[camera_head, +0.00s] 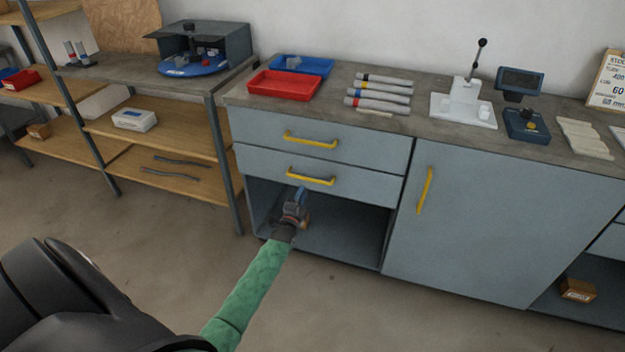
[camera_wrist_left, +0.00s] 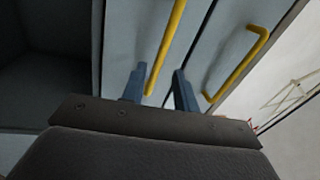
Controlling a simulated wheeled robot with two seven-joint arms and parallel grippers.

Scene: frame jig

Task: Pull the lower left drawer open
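The lower left drawer (camera_head: 262,166) is a grey-blue front under a similar upper drawer (camera_head: 262,130), and looks closed. Its yellow bar handle (camera_head: 311,177) runs across the middle. My left gripper (camera_head: 301,190) reaches up to just below that handle in the head view. In the left wrist view, the two blue fingers of my left gripper (camera_wrist_left: 159,70) stand apart, with the near end of the lower drawer's yellow handle (camera_wrist_left: 166,48) appearing between them. I cannot tell whether they touch it. My right gripper is not in view.
An open compartment (camera_head: 340,235) lies under the drawer. A cabinet door with a yellow handle (camera_head: 424,190) is to the right. A wooden shelf rack (camera_head: 170,145) stands close on the left. The worktop (camera_head: 335,115) holds trays and tools. The floor in front is clear.

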